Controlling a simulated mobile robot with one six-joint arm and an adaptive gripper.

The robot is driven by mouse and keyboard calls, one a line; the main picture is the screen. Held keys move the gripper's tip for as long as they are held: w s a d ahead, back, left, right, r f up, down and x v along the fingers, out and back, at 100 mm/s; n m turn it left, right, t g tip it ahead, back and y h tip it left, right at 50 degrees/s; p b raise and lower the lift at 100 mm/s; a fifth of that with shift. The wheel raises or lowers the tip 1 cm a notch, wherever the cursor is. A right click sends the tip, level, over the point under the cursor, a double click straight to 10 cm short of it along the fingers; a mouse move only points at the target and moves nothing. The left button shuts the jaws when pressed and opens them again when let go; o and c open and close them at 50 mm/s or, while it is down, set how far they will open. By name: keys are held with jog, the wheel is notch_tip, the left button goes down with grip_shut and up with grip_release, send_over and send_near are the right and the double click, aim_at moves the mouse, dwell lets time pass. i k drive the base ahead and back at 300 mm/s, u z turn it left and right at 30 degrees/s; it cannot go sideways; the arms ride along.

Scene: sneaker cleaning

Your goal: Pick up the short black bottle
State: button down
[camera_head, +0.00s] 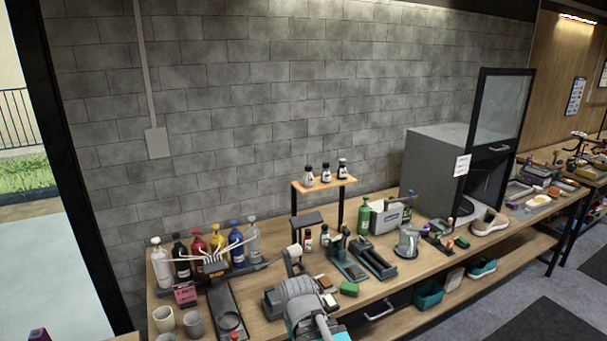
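Three short bottles with dark caps and pale labels stand upright on a small raised wooden shelf (338,185): a left one (309,177), a middle one (326,174) and a right one (342,170). Two more small bottles stand on the bench below, a left one (308,242) and a right one (324,237). A taller black bottle (182,262) stands in the row at left. I cannot tell which is the short black bottle. My grey arm (300,292) reaches over the bench's front, below and apart from the shelf bottles. My gripper's fingers are not clearly distinguishable.
White, red, yellow, blue and grey bottles line a rack at left, beside two cups (193,324). A green bottle (364,216), a grey jug (408,241) and a large open cabinet (432,170) stand to the right. A sneaker (489,223) sits beyond. The wall is close behind.

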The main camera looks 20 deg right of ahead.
aim_at(341, 175)
jog(key=k, duration=1.3)
jog(key=z, duration=0.25)
jog(key=i, duration=0.4)
jog(key=z, duration=0.65)
jog(key=i, duration=1.55)
jog(key=u, duration=0.7)
